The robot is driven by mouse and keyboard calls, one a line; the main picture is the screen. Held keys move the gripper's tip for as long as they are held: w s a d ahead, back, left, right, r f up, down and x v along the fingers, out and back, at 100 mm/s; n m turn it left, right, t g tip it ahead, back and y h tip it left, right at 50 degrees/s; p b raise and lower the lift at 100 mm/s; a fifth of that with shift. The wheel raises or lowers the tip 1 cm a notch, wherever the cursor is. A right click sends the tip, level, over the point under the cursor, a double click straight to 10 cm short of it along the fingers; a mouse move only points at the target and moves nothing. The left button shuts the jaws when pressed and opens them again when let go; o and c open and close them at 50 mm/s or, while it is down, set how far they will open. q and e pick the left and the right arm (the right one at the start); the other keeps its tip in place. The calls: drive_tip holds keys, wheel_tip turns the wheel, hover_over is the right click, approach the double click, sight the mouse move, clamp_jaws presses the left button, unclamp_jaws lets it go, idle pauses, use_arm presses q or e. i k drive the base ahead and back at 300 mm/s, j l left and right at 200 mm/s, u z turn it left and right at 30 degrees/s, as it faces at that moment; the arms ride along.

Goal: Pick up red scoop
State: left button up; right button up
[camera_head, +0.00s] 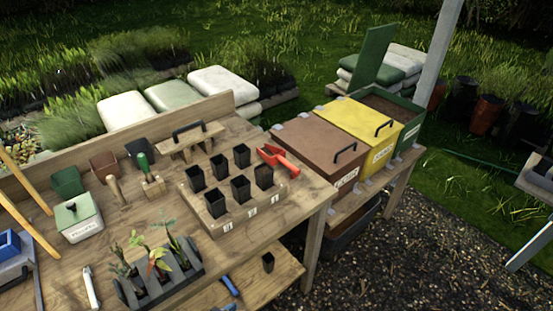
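The red scoop (280,160) lies on the wooden potting bench (315,190), near its right end. It is just behind the right corner of a wooden tray (217,225) that holds several black square pots. Its handle points down and to the right, towards the brown bin. No gripper of mine shows in this view.
A brown lidded bin (318,145), a yellow lidded bin (365,125) and an open green bin (405,110) stand right of the scoop. A wooden tool with a dark handle (188,130) is to its left. Bare bench top lies in front of the brown bin.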

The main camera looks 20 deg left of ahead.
sight(278, 159)
drive_tip(key=u, duration=0.45)
drive_tip(key=i+l+u, duration=0.1)
drive_tip(key=u, duration=0.35)
drive_tip(key=l+u, duration=0.15)
drive_tip(key=u, duration=0.25)
drive_tip(key=l+u, duration=0.1)
drive_tip(key=u, duration=0.35)
drive_tip(key=l+u, duration=0.8)
drive_tip(key=l, duration=0.15)
drive_tip(key=k+l+u, duration=0.1)
drive_tip(key=l, duration=0.25)
drive_tip(key=k+l+u, duration=0.1)
drive_tip(key=l, duration=0.25)
drive_tip(key=k+l+u, duration=0.1)
drive_tip(key=l, duration=0.25)
